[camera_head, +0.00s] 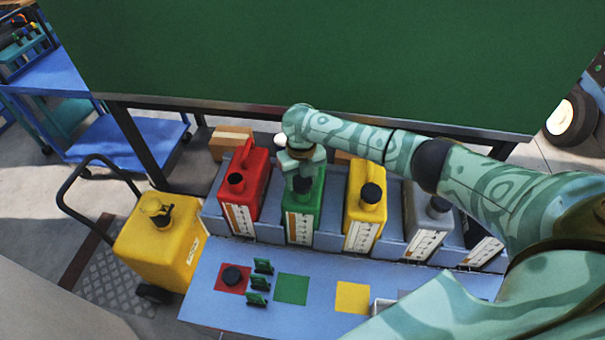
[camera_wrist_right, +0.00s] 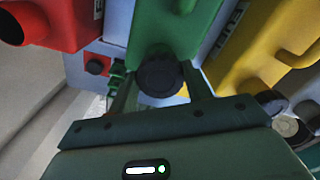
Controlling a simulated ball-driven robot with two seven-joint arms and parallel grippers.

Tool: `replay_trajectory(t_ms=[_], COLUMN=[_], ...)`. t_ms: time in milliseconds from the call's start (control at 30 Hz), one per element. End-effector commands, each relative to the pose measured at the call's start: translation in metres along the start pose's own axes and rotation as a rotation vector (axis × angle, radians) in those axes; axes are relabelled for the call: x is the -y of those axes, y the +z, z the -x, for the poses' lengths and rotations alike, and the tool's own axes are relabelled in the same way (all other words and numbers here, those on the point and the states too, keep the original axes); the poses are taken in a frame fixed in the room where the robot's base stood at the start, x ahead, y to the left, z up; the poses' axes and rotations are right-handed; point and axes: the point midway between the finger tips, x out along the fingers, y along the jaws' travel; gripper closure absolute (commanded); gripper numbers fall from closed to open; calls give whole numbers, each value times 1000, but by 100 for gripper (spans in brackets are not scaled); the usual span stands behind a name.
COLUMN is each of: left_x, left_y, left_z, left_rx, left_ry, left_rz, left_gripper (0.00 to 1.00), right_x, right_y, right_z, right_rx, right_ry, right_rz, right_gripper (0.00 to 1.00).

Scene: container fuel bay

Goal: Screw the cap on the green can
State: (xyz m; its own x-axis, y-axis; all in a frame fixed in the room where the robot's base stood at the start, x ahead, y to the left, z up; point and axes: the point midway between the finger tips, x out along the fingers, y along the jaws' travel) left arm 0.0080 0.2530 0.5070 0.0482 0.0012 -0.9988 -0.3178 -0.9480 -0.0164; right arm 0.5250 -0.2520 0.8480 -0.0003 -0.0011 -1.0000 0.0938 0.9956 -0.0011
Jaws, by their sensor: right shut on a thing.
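The green can (camera_head: 302,218) stands in the rack on the blue bench, between the red and yellow cans. My right gripper (camera_head: 301,184) is directly above its neck, pointing down. In the right wrist view the gripper (camera_wrist_right: 160,88) is shut on a black round cap (camera_wrist_right: 160,75), one finger on each side. The cap is over the top of the green can (camera_wrist_right: 172,25). The can's neck is hidden, so I cannot tell how far the cap is seated. The green square (camera_head: 291,288) on the bench is empty. My left gripper is not in view.
The yellow can (camera_head: 366,210) and grey can (camera_head: 425,225) have black caps. Small green stands (camera_head: 260,283) are on the bench front. A yellow wheeled tank (camera_head: 160,245) is at left.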

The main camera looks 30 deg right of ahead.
Motion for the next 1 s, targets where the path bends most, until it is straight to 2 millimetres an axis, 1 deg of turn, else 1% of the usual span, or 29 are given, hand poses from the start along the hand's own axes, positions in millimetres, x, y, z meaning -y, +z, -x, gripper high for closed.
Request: replay_trajectory(t_ms=[33, 367, 567, 667, 767, 900, 1000], left_x=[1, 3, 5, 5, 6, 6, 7], left_y=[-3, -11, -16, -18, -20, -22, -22], left_z=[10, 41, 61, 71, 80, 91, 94], left_rx=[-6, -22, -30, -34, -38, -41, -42], left_ry=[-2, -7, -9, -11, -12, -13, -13], left_rz=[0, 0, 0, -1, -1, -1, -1], left_gripper=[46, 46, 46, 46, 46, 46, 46], right_x=[-2, -2, -3, -4, -4, -5, -6], right_y=[0, 0, 0, 0, 0, 1, 1], right_z=[6, 6, 6, 6, 5, 4, 2], right_rx=[2, 0, -2, -3, -5, -8, -10], right_ry=[3, 4, 6, 7, 7, 8, 7], right_rz=[-54, -495, -835, -1041, -1291, -1703, -1975], right_gripper=[72, 72, 72, 72, 72, 72, 72])
